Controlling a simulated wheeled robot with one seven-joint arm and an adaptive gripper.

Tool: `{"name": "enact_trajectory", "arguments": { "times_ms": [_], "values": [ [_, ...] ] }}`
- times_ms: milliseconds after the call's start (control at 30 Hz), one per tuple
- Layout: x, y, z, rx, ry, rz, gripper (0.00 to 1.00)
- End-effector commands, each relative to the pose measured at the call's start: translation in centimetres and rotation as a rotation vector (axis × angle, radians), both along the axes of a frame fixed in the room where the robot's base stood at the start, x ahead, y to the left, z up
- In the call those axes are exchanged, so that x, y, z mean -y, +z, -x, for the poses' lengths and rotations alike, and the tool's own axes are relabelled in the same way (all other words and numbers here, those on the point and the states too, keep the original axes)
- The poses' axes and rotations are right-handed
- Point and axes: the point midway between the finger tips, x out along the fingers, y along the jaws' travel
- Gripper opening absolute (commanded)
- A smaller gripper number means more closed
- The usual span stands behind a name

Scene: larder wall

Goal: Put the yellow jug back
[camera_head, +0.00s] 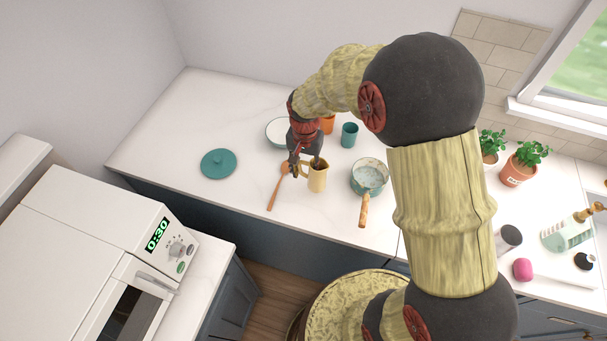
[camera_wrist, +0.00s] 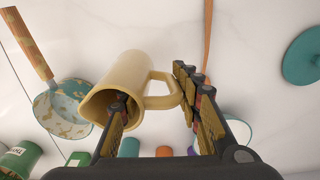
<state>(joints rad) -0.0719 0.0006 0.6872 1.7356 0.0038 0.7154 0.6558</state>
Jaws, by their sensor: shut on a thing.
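The yellow jug (camera_head: 318,179) is over the counter in front of me, and looks upright in the head view. In the wrist view the jug (camera_wrist: 135,75) shows its open mouth toward the camera and its handle to the right. My gripper (camera_head: 304,167) is shut on the jug at its handle side. In the wrist view my gripper (camera_wrist: 153,88) has one finger at the jug's mouth, seemingly inside it, and the other beyond the handle. I cannot tell whether the jug's base touches the counter.
A speckled teal pan (camera_head: 369,178) stands close right of the jug. A wooden spoon (camera_head: 273,194) lies close left, a teal lid (camera_head: 218,163) farther left. An orange cup (camera_head: 328,124), a teal cup (camera_head: 349,135) and a pale dish (camera_head: 277,133) stand behind. The counter's far left is clear.

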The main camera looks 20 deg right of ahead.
Motion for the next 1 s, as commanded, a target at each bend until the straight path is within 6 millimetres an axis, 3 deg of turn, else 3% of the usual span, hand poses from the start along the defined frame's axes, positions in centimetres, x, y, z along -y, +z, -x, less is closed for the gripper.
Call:
{"name": "enact_trajectory", "arguments": {
  "times_ms": [267, 500, 900, 933, 1000],
  "values": [
    [0.1, -1.6, -1.5, 0.000, 0.000, 0.000, 0.00],
    [0.1, -4.7, -1.6, 0.000, 0.000, 0.000, 0.00],
    [0.1, -5.2, -1.6, 0.000, 0.000, 0.000, 0.00],
    [0.1, -5.3, -1.6, 0.000, 0.000, 0.000, 0.34],
    [0.1, -5.2, -1.6, 0.000, 0.000, 0.000, 0.38]
  ]
}}
